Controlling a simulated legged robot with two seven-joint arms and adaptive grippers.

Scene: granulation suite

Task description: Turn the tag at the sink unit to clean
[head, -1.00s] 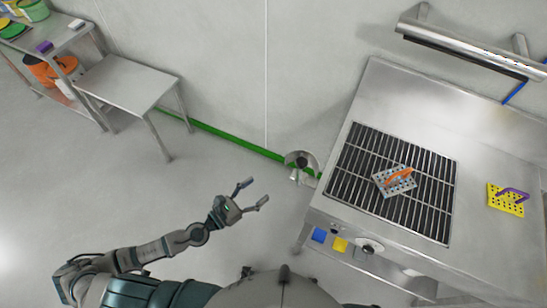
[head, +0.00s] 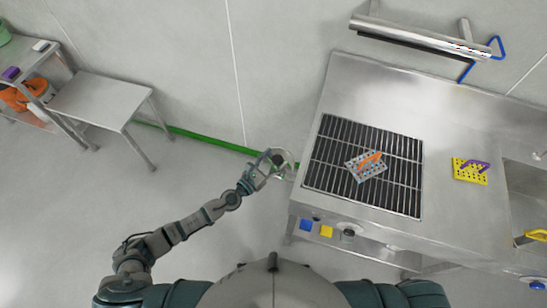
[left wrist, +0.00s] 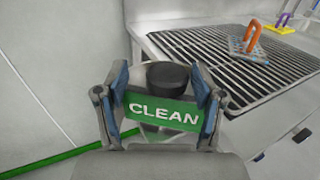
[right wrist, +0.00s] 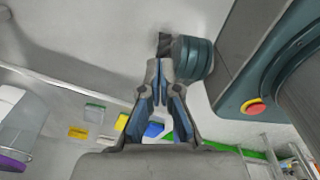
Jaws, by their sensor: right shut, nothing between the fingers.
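The tag (left wrist: 163,111) is a green plate that reads CLEAN, upright and facing the left wrist camera. A round black knob (left wrist: 168,76) shows just behind and above it. My left gripper (head: 266,163) is at the left side of the steel sink unit (head: 380,85). In the left wrist view its fingers (left wrist: 160,92) stand apart at the tag's left and right ends; whether they touch it is unclear. In the head view the tag's lettering cannot be read. My right gripper (right wrist: 163,80) is shut and empty, away from the tag.
The sink unit's top has a black slotted grate (head: 325,190) with a grey perforated block with an orange handle (head: 367,166) on it. A yellow block with a purple handle (head: 470,171) lies to the right. A bare steel table (head: 100,95) stands at left; floor between is clear.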

